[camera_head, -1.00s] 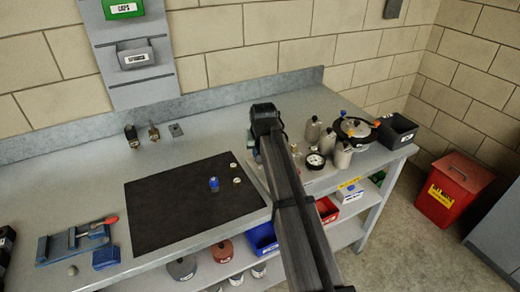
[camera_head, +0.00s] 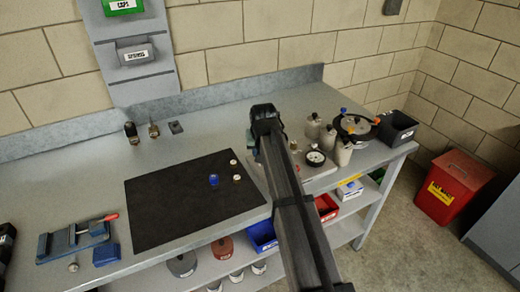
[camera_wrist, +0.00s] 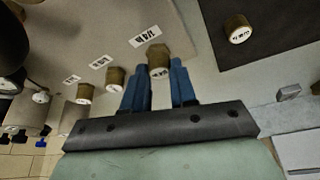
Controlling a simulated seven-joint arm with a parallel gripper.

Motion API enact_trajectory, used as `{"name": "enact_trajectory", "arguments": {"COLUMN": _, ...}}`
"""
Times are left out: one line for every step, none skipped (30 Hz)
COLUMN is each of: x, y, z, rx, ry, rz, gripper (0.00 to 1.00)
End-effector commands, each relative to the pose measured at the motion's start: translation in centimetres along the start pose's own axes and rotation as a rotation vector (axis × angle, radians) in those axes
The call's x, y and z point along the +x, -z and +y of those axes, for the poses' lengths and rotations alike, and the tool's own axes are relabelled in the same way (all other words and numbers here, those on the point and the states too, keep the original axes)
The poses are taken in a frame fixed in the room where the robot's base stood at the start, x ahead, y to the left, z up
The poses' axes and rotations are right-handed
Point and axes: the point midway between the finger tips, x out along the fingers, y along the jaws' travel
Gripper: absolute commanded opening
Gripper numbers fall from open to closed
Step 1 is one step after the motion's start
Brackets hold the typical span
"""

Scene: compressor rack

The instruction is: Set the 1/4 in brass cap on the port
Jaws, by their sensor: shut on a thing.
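In the wrist view, my gripper (camera_wrist: 158,85) has its two blue fingers on either side of a brass cap (camera_wrist: 158,60) and is shut on it. The cap is beside a "1/4 IN" label (camera_wrist: 145,36) on a pale board (camera_wrist: 95,40); I cannot tell whether it touches the board. Two more brass pieces (camera_wrist: 115,77) (camera_wrist: 85,92) stand in a row to the left by their own labels. In the head view, my arm hides the fingertips and the held cap. I cannot make out which fitting is the port.
A black mat (camera_head: 165,215) bears a blue piece (camera_head: 213,180) and two small brass pieces (camera_head: 234,162) (camera_head: 237,178). Grey bottles (camera_head: 312,127), a gauge (camera_head: 315,158) and a black bin (camera_head: 396,130) crowd the bench's right end. A blue vise (camera_head: 75,240) is at left.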

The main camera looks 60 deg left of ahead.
Motion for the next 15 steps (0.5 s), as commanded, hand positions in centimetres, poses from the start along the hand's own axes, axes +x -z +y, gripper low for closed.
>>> {"name": "enact_trajectory", "arguments": {"x": 0.03, "y": -0.02, "z": 0.0, "rx": 0.0, "ry": 0.0, "rz": 0.0, "gripper": 0.0}}
{"name": "enact_trajectory", "arguments": {"x": 0.03, "y": -0.01, "z": 0.0, "rx": 0.0, "ry": 0.0, "rz": 0.0, "gripper": 0.0}}
{"name": "enact_trajectory", "arguments": {"x": 0.02, "y": -0.01, "z": 0.0, "rx": 0.0, "ry": 0.0, "rz": 0.0, "gripper": 0.0}}
{"name": "enact_trajectory", "arguments": {"x": 0.02, "y": -0.01, "z": 0.0, "rx": 0.0, "ry": 0.0, "rz": 0.0, "gripper": 0.0}}
{"name": "enact_trajectory", "arguments": {"x": 0.02, "y": -0.01, "z": 0.0, "rx": 0.0, "ry": 0.0, "rz": 0.0, "gripper": 0.0}}
{"name": "enact_trajectory", "arguments": {"x": 0.02, "y": 0.0, "z": 0.0, "rx": 0.0, "ry": 0.0, "rz": 0.0, "gripper": 0.0}}
{"name": "enact_trajectory", "arguments": {"x": 0.02, "y": 0.0, "z": 0.0, "rx": 0.0, "ry": 0.0, "rz": 0.0, "gripper": 0.27}}
{"name": "enact_trajectory", "arguments": {"x": 0.02, "y": 0.0, "z": 0.0, "rx": 0.0, "ry": 0.0, "rz": 0.0, "gripper": 0.3}}
{"name": "enact_trajectory", "arguments": {"x": 0.01, "y": 0.0, "z": 0.0, "rx": 0.0, "ry": 0.0, "rz": 0.0, "gripper": 0.34}}
{"name": "enact_trajectory", "arguments": {"x": 0.01, "y": 0.0, "z": 0.0, "rx": 0.0, "ry": 0.0, "rz": 0.0, "gripper": 0.37}}
{"name": "enact_trajectory", "arguments": {"x": 0.01, "y": 0.0, "z": 0.0, "rx": 0.0, "ry": 0.0, "rz": 0.0, "gripper": 0.4}}
{"name": "enact_trajectory", "arguments": {"x": 0.01, "y": 0.0, "z": 0.0, "rx": 0.0, "ry": 0.0, "rz": 0.0, "gripper": 0.44}}
{"name": "enact_trajectory", "arguments": {"x": 0.01, "y": 0.0, "z": 0.0, "rx": 0.0, "ry": 0.0, "rz": 0.0, "gripper": 0.47}}
{"name": "enact_trajectory", "arguments": {"x": 0.01, "y": 0.0, "z": 0.0, "rx": 0.0, "ry": 0.0, "rz": 0.0, "gripper": 0.49}}
{"name": "enact_trajectory", "arguments": {"x": 0.01, "y": 0.0, "z": 0.0, "rx": 0.0, "ry": 0.0, "rz": 0.0, "gripper": 0.53}}
